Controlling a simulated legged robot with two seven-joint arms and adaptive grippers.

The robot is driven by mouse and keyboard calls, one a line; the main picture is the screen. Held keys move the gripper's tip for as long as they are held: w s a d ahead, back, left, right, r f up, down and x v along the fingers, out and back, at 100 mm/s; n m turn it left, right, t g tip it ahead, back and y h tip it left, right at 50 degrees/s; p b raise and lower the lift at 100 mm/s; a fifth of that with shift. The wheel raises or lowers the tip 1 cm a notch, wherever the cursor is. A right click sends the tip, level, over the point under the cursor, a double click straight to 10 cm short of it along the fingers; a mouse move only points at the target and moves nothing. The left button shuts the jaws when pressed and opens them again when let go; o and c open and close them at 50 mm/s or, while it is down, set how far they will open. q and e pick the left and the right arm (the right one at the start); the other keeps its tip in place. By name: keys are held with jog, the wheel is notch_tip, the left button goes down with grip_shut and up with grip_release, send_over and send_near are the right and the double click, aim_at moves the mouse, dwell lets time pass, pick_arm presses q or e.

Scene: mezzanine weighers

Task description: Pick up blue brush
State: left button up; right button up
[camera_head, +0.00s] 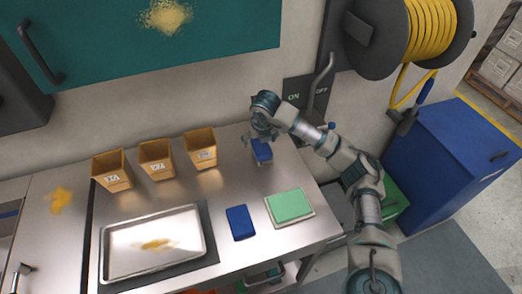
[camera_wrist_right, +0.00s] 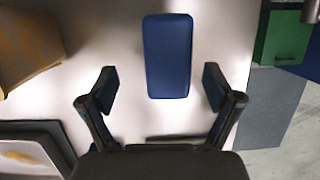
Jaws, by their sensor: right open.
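The blue brush (camera_head: 262,151) stands on the steel counter near the wall, with a blue top and a paler lower part. My right gripper (camera_head: 264,133) is just above and behind it, partly overlapping it in the head view. In the right wrist view the brush (camera_wrist_right: 168,50) shows as a blue rounded rectangle, mostly beyond the fingertips. The open fingers of my right gripper (camera_wrist_right: 161,88) lie to its left and right, with a gap on each side. Whether they reach down to its height I cannot tell. My left gripper is not in view.
Several tan bins (camera_head: 157,161) stand left along the wall. A metal tray (camera_head: 110,268) with yellow powder lies front left. A flat blue block (camera_head: 240,222) and a green pad (camera_head: 290,205) lie nearer the front. A hose reel (camera_head: 385,38) and blue cabinet (camera_head: 440,160) are right.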

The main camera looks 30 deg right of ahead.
aim_at(260, 146)
jog(key=shift+w+a+f, duration=0.2)
jog(key=shift+a+f, duration=0.1)
jog(key=shift+f, duration=0.35)
jog(key=d+f, duration=0.2)
jog(key=f, duration=0.1)
jog(key=w+f, duration=0.1)
jog(key=f, duration=0.1)
jog(key=shift+d+f+b, duration=0.2)
jog(key=shift+d+b, duration=0.15)
jog(key=shift+d, duration=0.05)
jog(key=shift+f, duration=0.15)
jog(key=shift+a, duration=0.1)
jog(key=shift+a+r, duration=0.3)
jog(key=shift+a, duration=0.3)
jog(key=shift+d+f, duration=0.2)
jog(key=shift+f, duration=0.05)
jog(key=shift+d+f, duration=0.15)
jog(key=shift+d, duration=0.25)
jog(key=shift+a, duration=0.35)
jog(key=c, duration=0.8)
jog(key=shift+a, duration=0.15)
jog(key=c, duration=0.5)
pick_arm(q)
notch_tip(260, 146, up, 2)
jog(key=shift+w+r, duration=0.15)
pick_arm(e)
jog(key=shift+c, duration=0.2)
jog(key=shift+d, duration=0.2)
